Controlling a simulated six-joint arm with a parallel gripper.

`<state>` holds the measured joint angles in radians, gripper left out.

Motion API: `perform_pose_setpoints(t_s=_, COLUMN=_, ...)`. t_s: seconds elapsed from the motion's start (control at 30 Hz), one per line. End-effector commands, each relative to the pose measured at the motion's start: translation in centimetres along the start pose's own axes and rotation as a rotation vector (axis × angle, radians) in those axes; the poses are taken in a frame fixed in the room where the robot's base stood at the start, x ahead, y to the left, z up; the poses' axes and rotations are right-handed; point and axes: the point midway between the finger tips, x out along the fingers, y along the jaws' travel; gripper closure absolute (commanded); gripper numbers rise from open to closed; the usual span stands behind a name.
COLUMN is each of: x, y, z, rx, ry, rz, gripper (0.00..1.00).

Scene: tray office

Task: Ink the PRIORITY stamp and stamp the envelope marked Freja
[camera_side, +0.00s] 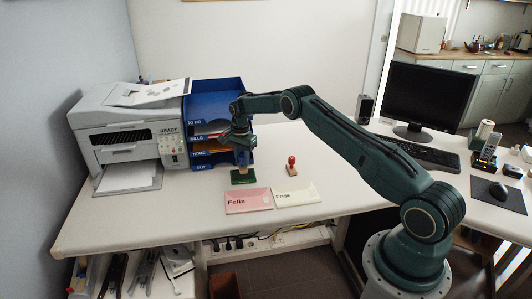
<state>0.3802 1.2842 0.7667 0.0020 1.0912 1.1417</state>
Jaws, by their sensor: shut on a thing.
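My gripper (241,147) points down over the dark green ink pad (236,180) in front of the blue tray stack. It is shut on a blue-looking stamp (243,158), mostly hidden by the gripper and hard to separate from the blue trays behind. The stamp is upright, at or just above the pad; I cannot tell whether it touches. Its label is not readable. The cream envelope marked Freja (296,202) lies flat to the right and nearer the front. A red-handled stamp (291,166) stands upright behind that envelope.
A pink envelope marked Felix (248,208) lies left of the Freja one. The blue letter trays (215,88) and printer (130,135) stand behind and left. The monitor (428,95) and keyboard (420,152) are at right. The desk is clear around the envelopes.

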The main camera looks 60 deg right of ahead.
Motion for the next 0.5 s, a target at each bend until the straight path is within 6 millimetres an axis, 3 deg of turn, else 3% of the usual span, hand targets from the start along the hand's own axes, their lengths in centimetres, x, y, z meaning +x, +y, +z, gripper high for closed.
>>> perform_pose_setpoints(t_s=0.5, x=-3.0, y=0.0, z=0.0, rx=0.000, ry=0.001, rz=-0.002, gripper=0.89)
